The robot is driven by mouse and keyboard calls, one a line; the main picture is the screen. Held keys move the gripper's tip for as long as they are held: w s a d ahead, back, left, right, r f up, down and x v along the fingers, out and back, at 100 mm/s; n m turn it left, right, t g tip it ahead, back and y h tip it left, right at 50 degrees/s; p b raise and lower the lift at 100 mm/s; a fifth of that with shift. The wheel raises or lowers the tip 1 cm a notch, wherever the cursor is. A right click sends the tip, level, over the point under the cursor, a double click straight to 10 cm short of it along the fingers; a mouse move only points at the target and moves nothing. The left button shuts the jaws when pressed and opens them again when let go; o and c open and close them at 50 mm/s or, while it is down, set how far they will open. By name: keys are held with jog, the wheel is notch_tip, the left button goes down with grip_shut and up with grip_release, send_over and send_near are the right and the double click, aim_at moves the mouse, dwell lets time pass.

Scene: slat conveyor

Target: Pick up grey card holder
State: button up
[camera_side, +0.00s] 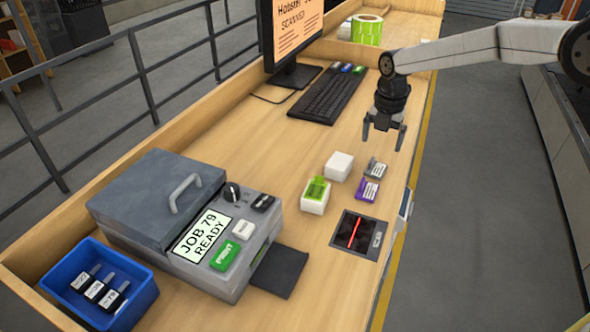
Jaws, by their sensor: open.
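A small grey card holder (376,169) with a pale label sits on the wooden desk, right of centre. A purple card holder (367,190) lies just in front of it, close beside it. My gripper (383,145) hangs pointing down above the desk, a little behind and above the grey card holder. Its two fingers are apart, with nothing between them. I cannot tell its exact height over the desk.
A white block (339,166) and a white box with a green item (315,195) stand left of the holders. A scanner plate (359,235) with a red line is in front.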

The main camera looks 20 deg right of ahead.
aim_at(376, 168)
jog(key=shift+f, duration=3.65)
jog(key=c, duration=1.3)
jog(key=shift+o, duration=0.2)
jog(key=shift+r, duration=0.1)
jog(key=shift+r, duration=0.7)
jog(key=s+d+r, duration=0.1)
jog(key=s+r, duration=1)
jog(key=s, duration=0.3)
jog(key=shift+r, duration=0.2)
